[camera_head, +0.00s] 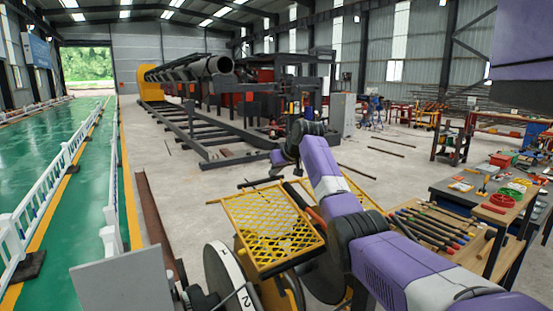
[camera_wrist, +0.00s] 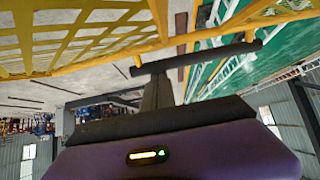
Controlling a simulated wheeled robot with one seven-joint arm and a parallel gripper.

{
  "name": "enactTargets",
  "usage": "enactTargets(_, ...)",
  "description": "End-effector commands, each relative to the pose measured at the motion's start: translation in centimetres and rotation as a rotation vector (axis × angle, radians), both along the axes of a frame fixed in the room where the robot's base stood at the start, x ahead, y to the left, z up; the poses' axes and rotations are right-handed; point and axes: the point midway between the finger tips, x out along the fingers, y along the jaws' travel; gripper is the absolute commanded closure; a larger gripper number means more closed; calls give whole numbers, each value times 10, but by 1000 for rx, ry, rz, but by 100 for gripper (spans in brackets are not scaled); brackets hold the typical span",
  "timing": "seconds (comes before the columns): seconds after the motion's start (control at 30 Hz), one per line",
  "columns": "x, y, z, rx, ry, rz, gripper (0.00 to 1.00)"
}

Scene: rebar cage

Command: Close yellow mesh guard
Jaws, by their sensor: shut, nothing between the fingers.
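The yellow mesh guard (camera_head: 270,225) stands tilted over a machine with round discs in the head view. Its mesh fills the upper left of the wrist view (camera_wrist: 80,35). A dark bar, apparently its handle (camera_head: 258,182), lies along its far edge; the bar crosses the wrist view (camera_wrist: 215,54). My gripper (camera_wrist: 162,76) is shut and empty, its tips at or close to the bar; I cannot tell whether they touch. In the head view my purple arm reaches over the guard's right side, and the fingertips are not clear there.
A white disc marked 2 (camera_head: 230,279) stands below the guard at the left. A bench with several hand tools (camera_head: 435,222) is close to my arm at the right. A white railing (camera_head: 70,165) runs along the green floor at the left. Grey floor beyond the guard is mostly clear.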

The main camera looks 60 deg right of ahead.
Motion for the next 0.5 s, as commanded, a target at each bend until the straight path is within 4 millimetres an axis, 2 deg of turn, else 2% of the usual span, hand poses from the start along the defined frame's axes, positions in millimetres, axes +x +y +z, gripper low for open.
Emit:
enactTargets(0.1, 2, 0, -17, 47, 74, 1, 100)
enactTargets(0.3, 1, 2, -53, 72, 112, 2, 100)
enactTargets(0.5, 3, -1, -78, 82, 132, 1, 100)
